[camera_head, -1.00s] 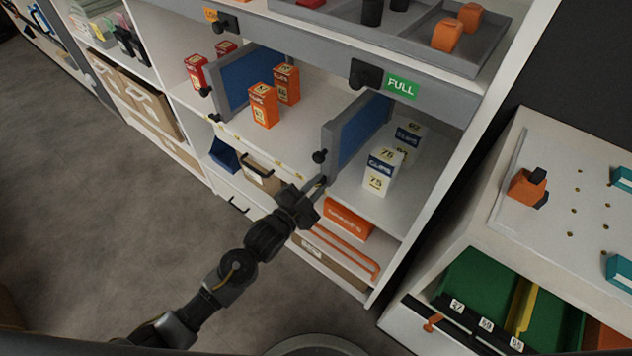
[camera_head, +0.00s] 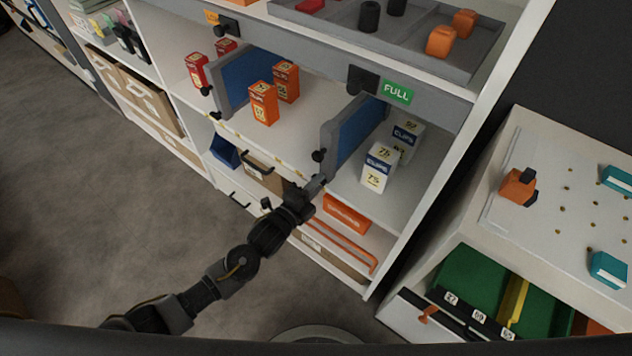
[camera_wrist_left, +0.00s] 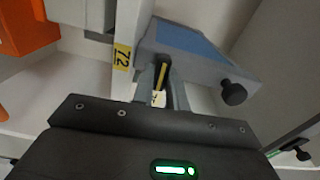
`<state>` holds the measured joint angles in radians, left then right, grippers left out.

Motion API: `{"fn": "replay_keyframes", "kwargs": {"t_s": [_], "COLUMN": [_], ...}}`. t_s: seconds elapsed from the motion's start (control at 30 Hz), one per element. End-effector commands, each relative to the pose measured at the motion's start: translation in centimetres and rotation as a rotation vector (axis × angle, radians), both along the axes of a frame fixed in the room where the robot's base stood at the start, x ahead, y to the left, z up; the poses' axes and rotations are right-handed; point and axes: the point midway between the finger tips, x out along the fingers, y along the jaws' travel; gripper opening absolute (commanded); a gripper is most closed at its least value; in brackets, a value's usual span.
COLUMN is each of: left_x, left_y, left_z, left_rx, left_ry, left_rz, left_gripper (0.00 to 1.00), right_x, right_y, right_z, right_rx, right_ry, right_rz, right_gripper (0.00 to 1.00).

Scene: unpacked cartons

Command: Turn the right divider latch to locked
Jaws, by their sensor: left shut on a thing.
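The right divider (camera_head: 355,138) is a blue panel with a grey front post, standing on the middle shelf; it also shows in the wrist view (camera_wrist_left: 190,42). A black knob (camera_head: 318,155) sits on its post, seen in the wrist view (camera_wrist_left: 233,92) to the right of the fingers. My left gripper (camera_head: 318,182) is at the foot of this divider, at the shelf's front edge. In the wrist view its fingers (camera_wrist_left: 157,85) are shut on a small dark part, taken as the divider latch, mostly hidden by them. Its exact angle cannot be told. My right gripper is out of view.
White-yellow cartons (camera_head: 378,167) stand right of the divider, orange cartons (camera_head: 263,103) left of it. A green FULL sign (camera_head: 397,91) and a dark knob hang on the rail above. A white cabinet (camera_head: 535,235) stands at right.

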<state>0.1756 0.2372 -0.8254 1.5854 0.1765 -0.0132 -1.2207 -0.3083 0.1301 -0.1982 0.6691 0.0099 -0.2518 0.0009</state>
Motion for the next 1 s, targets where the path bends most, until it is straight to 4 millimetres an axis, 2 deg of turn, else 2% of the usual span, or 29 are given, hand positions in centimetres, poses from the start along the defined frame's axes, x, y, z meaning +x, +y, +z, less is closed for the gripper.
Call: {"fn": "replay_keyframes", "kwargs": {"t_s": [0.7,0.73,0.8,0.9,1.0], "left_x": [-0.04,-0.05,-0.04,-0.03,-0.03], "left_y": [-0.07,-0.08,-0.07,-0.04,-0.02], "left_z": [-0.07,-0.06,-0.07,-0.06,-0.06], "left_rx": [0.061,0.061,0.061,0.060,0.060], "left_ry": [-0.043,-0.043,-0.043,-0.043,-0.043], "left_rz": [-0.002,-0.002,-0.002,-0.001,-0.001], "left_gripper": [0.00,0.16,0.25,0.36,0.36], "right_x": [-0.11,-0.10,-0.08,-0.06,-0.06], "right_y": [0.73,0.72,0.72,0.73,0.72], "right_z": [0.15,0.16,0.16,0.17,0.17], "right_rx": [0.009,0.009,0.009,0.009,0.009], "right_ry": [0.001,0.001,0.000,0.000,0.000], "right_rz": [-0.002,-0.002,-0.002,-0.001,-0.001], "right_gripper": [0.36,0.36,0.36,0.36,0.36]}}
